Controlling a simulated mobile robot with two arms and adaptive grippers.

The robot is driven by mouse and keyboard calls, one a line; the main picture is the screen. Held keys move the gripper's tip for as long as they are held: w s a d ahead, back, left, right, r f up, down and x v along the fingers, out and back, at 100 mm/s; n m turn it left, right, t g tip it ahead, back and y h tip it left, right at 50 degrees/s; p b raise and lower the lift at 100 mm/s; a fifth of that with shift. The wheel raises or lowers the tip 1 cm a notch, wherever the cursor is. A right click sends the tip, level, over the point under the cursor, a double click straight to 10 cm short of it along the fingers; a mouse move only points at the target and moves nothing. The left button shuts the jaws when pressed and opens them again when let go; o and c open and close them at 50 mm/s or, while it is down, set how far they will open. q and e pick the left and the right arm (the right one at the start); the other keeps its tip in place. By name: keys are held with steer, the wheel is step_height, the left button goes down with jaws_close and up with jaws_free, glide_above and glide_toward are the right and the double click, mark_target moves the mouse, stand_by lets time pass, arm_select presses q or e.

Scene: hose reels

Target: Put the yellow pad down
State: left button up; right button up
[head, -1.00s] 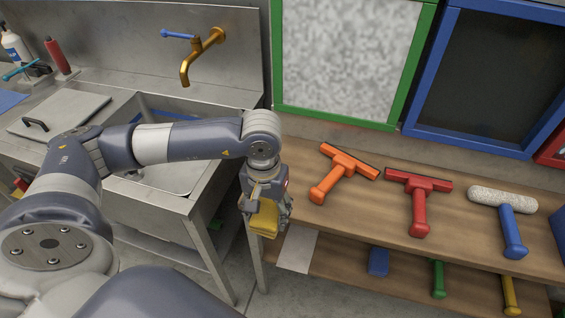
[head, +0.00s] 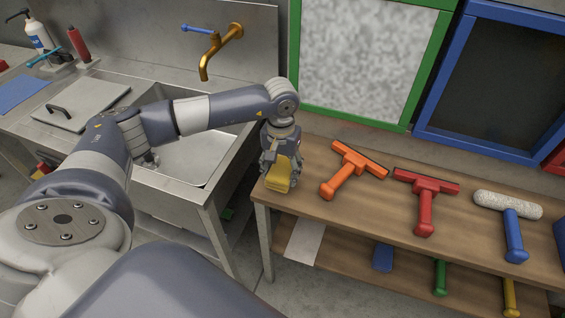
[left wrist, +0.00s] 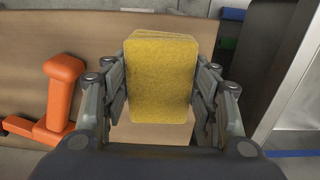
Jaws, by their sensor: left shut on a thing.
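The yellow pad (head: 279,178) is a thick block held between the fingers of my left gripper (head: 281,168). In the head view it is at the left end of the wooden shelf's top board (head: 300,196). I cannot tell whether the pad touches the board. In the left wrist view the yellow pad (left wrist: 162,80) fills the gap between both fingers of my left gripper (left wrist: 162,95), with the board behind it. My right gripper is in neither view.
An orange squeegee (head: 350,167), a red squeegee (head: 425,195) and a white roller with a blue handle (head: 510,212) lie right of the gripper on the board. The metal sink (head: 190,165) stands to the left. Smaller tools and a blue pad (head: 383,257) are on the lower shelf.

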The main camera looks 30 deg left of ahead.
mark_target(282, 167)
arm_select(q)
steer(key=shift+w+a, duration=0.3)
steer(key=shift+w, duration=0.35)
steer(key=shift+w+a, duration=0.3)
steer(key=shift+w, duration=0.3)
steer(key=f, duration=0.1)
steer(key=f+p, duration=0.1)
steer(key=w+f+p, duration=0.1)
steer(key=shift+w+a, duration=0.1)
steer(key=shift+a, duration=0.25)
steer(key=shift+f, duration=0.25)
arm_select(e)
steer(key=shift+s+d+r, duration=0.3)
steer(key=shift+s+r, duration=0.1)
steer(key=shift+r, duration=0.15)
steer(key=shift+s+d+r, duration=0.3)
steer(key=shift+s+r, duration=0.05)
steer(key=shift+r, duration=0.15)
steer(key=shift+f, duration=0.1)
arm_select(q)
steer(key=shift+f+b, duration=0.2)
steer(key=shift+b, duration=0.1)
steer(key=o, duration=1)
steer(key=shift+o, duration=0.2)
steer(key=shift+r, duration=0.1)
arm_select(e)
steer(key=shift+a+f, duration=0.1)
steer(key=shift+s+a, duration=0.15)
